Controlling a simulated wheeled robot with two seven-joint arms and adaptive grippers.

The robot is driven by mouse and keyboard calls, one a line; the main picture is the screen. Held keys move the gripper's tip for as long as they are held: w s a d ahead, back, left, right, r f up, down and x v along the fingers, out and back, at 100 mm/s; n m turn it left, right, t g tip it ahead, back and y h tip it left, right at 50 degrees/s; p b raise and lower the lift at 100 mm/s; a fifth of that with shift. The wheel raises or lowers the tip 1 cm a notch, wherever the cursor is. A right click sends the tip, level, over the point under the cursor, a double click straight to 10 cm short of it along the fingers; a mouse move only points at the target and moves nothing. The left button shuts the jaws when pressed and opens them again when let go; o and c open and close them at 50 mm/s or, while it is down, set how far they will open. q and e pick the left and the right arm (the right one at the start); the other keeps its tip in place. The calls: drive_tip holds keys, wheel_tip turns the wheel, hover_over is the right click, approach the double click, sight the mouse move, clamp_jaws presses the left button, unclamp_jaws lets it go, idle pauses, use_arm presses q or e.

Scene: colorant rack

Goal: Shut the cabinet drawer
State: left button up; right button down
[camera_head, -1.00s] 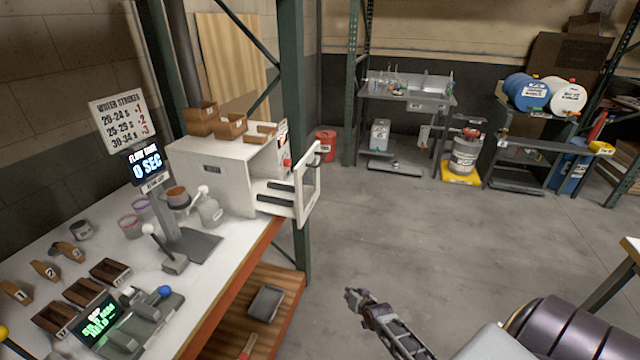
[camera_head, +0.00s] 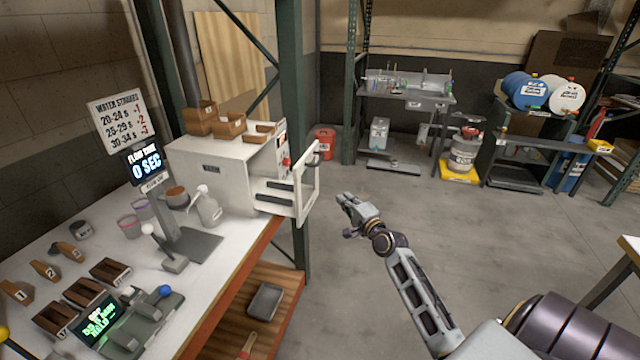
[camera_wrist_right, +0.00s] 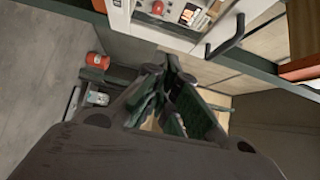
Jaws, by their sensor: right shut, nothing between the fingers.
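The white cabinet (camera_head: 205,165) stands on the workbench at the left. Its drawer (camera_head: 272,193) is pulled out to the right, with a white front panel (camera_head: 309,185) and a handle on it. My right gripper (camera_head: 345,202) is in the open space to the right of the drawer front, apart from it, with its fingers shut and empty. In the right wrist view the gripper (camera_wrist_right: 168,88) shows dark fingers close together, and a white panel with a dark handle (camera_wrist_right: 228,38) is beyond them at the top. My left gripper is not in view.
Small wooden boxes (camera_head: 228,126) sit on top of the cabinet. A green rack post (camera_head: 294,110) stands behind the drawer. The grey floor (camera_head: 400,225) right of the bench is clear.

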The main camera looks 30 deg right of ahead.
drive_tip(key=shift+r, duration=0.2)
drive_tip(key=shift+w, duration=0.2)
approach(313, 176)
drive_tip(key=shift+w+d, duration=0.85)
drive_tip(key=shift+d, duration=0.8)
drive_tip(key=shift+w+a+r+p, duration=0.15)
drive_tip(key=shift+w+a+p, duration=0.8)
drive_tip(key=shift+w+a, duration=0.5)
drive_tip(key=shift+w, duration=0.15)
